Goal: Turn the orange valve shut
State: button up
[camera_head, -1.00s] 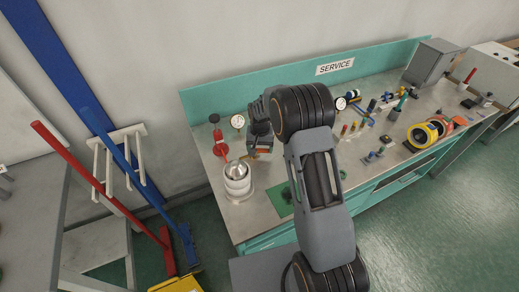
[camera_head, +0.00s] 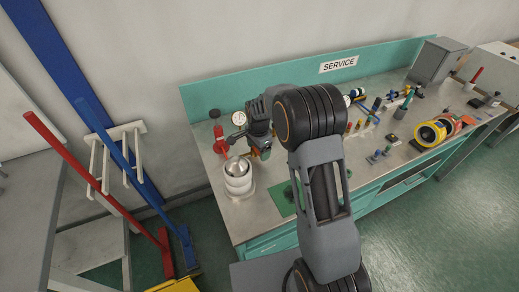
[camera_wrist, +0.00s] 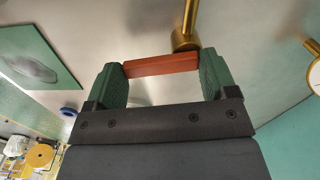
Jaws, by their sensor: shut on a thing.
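The orange valve's handle (camera_wrist: 160,65) is a flat orange-red bar in the wrist view. It lies crosswise between the green fingertips of my gripper (camera_wrist: 160,72), and both fingers touch its ends. A brass stem (camera_wrist: 186,38) stands at the bar's right end. In the head view my gripper (camera_head: 262,148) is low over the back left of the bench, next to a gauge (camera_head: 239,118). My wrist hides most of the valve there.
A silver canister (camera_head: 237,180) and a red fitting (camera_head: 220,140) stand left of my gripper. A green mat (camera_head: 283,198) lies in front. Several small fittings and a yellow reel (camera_head: 430,133) are to the right on the steel bench (camera_head: 250,222).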

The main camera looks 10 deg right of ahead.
aim_at(257, 151)
jog(key=shift+s+a+m, duration=0.1)
jog(key=shift+a+m, duration=0.1)
jog(key=shift+m, duration=0.7)
jog(key=o, duration=0.8)
jog(key=shift+o, duration=0.2)
notch_tip(257, 151, up, 14)
jog(key=b, duration=0.1)
jog(key=shift+f, duration=0.1)
